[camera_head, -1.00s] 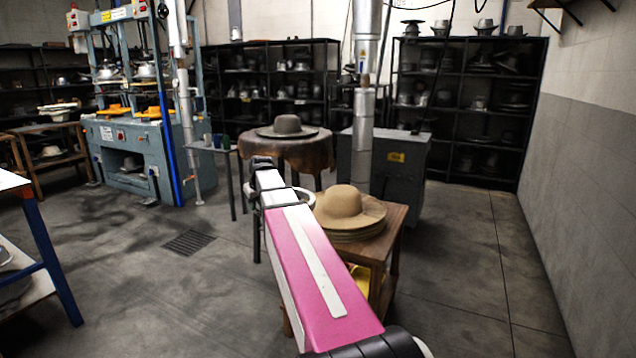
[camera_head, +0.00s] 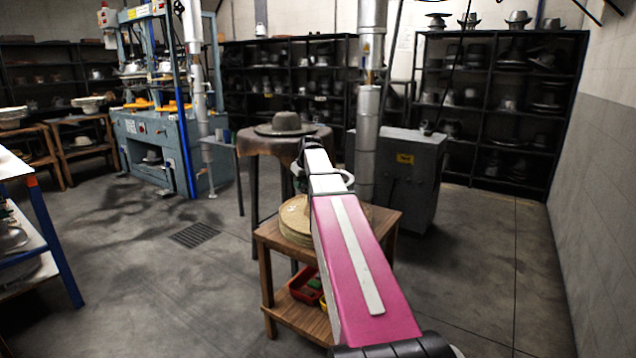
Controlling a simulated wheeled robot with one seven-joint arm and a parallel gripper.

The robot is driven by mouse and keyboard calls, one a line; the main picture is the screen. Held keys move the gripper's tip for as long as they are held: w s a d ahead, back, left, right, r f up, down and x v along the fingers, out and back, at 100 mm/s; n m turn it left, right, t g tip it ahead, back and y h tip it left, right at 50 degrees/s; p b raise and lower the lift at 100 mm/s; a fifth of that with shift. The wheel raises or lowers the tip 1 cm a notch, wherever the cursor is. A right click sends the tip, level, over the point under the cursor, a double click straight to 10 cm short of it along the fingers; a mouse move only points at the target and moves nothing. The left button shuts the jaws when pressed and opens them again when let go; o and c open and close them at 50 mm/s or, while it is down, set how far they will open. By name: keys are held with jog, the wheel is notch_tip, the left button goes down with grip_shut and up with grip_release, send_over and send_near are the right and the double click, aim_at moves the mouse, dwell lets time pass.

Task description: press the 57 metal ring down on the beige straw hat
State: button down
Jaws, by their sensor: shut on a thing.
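The beige straw hat (camera_head: 293,222) lies on the wooden stand, behind my pink and white arm. Its brim shows on the left of the arm, and the arm covers most of its crown. A pale metal ring (camera_head: 345,181), the 57 ring as far as I can tell, shows around the far end of my arm, above and beyond the hat and apart from it. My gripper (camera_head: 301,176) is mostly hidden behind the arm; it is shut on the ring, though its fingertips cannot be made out.
The wooden stand (camera_head: 385,216) has a lower shelf with a red bin (camera_head: 306,287). A covered round table with a grey hat (camera_head: 285,124) stands behind. A grey cabinet (camera_head: 412,175) and a metal pipe are beyond to the right. Floor is free to the left and right.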

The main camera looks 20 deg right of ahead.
jog(key=shift+d+f, duration=0.15)
jog(key=shift+f, duration=6.15)
jog(key=shift+s+f, duration=0.1)
jog(key=shift+f, duration=0.15)
dwell(1.4)
